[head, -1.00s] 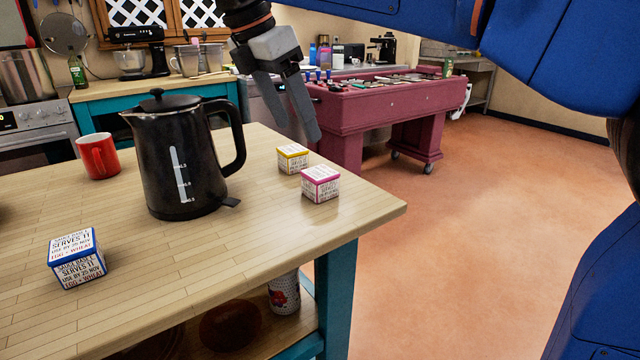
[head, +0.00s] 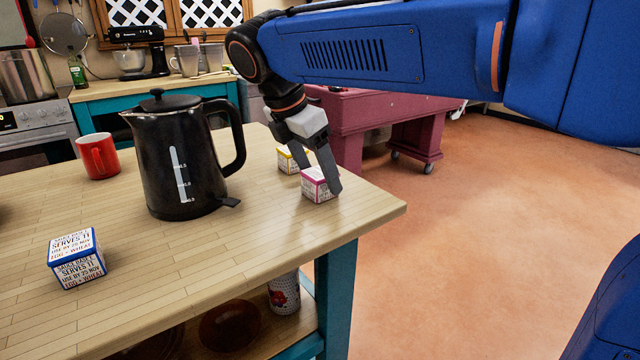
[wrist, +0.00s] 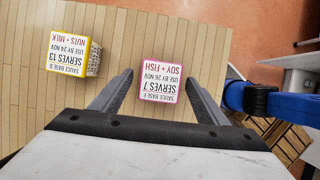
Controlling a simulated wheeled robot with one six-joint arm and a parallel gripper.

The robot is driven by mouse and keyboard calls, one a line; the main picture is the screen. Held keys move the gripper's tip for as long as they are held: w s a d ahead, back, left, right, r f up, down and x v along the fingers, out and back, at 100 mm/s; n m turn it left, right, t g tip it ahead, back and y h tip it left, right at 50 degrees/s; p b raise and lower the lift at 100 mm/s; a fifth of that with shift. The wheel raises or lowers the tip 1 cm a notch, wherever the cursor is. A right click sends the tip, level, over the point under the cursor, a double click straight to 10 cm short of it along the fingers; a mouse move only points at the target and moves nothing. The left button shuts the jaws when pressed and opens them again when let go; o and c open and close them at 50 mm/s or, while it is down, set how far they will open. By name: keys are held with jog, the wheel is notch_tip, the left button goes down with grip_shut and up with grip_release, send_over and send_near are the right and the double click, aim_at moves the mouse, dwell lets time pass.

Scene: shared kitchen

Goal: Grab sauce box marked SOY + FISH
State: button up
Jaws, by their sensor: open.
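The sauce box marked SOY + FISH (wrist: 161,82) has a pink rim and stands between my open fingers in the wrist view, with visible space on both sides. In the head view this pink-rimmed box (head: 317,186) stands near the right corner of the wooden table, partly hidden by a finger. My gripper (head: 322,178) is open and lowered at this box. The wrist view shows both fingers of my gripper (wrist: 155,95). The yellow-rimmed box marked NUTS + MILK (wrist: 74,54) is to the left, outside the fingers; in the head view it (head: 287,161) is partly hidden behind my gripper.
A blue-rimmed box marked EGG + WHEAT (head: 77,260) stands at the table's left front. A black kettle (head: 172,160) and a red mug (head: 98,157) stand further back on the table (head: 240,255). The table's right edge is close to the pink box.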

jog(key=shift+x, duration=0.95)
jog(key=c, duration=1.3)
jog(key=shift+o, duration=0.4)
